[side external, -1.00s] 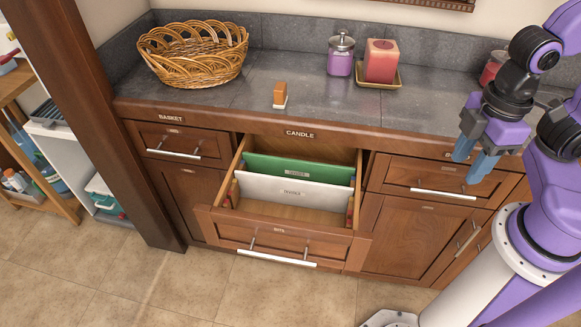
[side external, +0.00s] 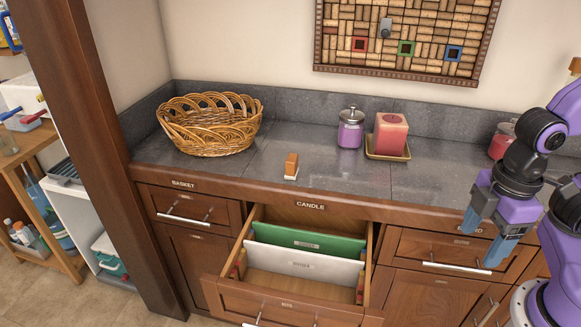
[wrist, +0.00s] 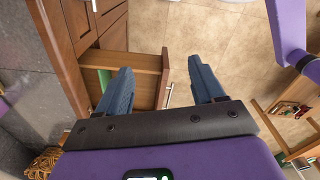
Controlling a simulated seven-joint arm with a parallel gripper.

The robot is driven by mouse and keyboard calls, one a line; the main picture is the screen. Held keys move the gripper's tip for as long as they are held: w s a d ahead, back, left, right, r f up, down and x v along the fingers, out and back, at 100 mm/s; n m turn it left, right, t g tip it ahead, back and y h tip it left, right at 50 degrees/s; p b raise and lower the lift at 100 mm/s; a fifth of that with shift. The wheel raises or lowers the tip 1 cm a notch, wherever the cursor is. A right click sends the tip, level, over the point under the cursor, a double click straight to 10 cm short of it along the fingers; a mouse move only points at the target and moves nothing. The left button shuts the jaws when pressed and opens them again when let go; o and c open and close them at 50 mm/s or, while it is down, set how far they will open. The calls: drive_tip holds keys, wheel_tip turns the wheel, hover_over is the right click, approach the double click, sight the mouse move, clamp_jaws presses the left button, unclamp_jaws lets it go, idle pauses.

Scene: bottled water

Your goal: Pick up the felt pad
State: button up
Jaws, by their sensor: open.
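A small upright block (side external: 291,165) with an orange-brown body and a pale base stands near the counter's front edge, above the open drawer. It may be the felt pad, but I cannot tell for sure. My gripper (side external: 487,241) is open and empty, pointing down in front of the right-hand cabinet drawer, well to the right of the block. In the wrist view my gripper's fingers (wrist: 160,80) are spread apart with nothing between them. The block does not show in the wrist view.
An open drawer (side external: 290,290) with green and white dividers juts out below the counter. A wicker basket (side external: 210,125), a purple jar (side external: 350,130) and a red candle (side external: 389,135) on a tray stand behind. A cork board (side external: 440,45) hangs on the wall. The counter around the block is clear.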

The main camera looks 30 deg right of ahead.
drive_tip(key=shift+o, duration=0.5)
drive_tip(key=w+a+r+m, duration=0.1)
drive_tip(key=w+a+r, duration=0.3)
drive_tip(key=w+a, duration=0.5)
drive_tip(key=r+m, duration=0.2)
hover_over(293, 157)
drive_tip(key=s+d, duration=0.1)
drive_tip(key=shift+t+y, duration=0.4)
drive_tip(key=shift+t, duration=0.1)
drive_tip(key=f, duration=0.7)
drive_tip(key=w+a+f, duration=0.1)
drive_tip(key=f, duration=0.3)
drive_tip(key=shift+f, duration=0.3)
drive_tip(key=shift+a+f, duration=0.2)
drive_tip(key=shift+f, duration=2.45)
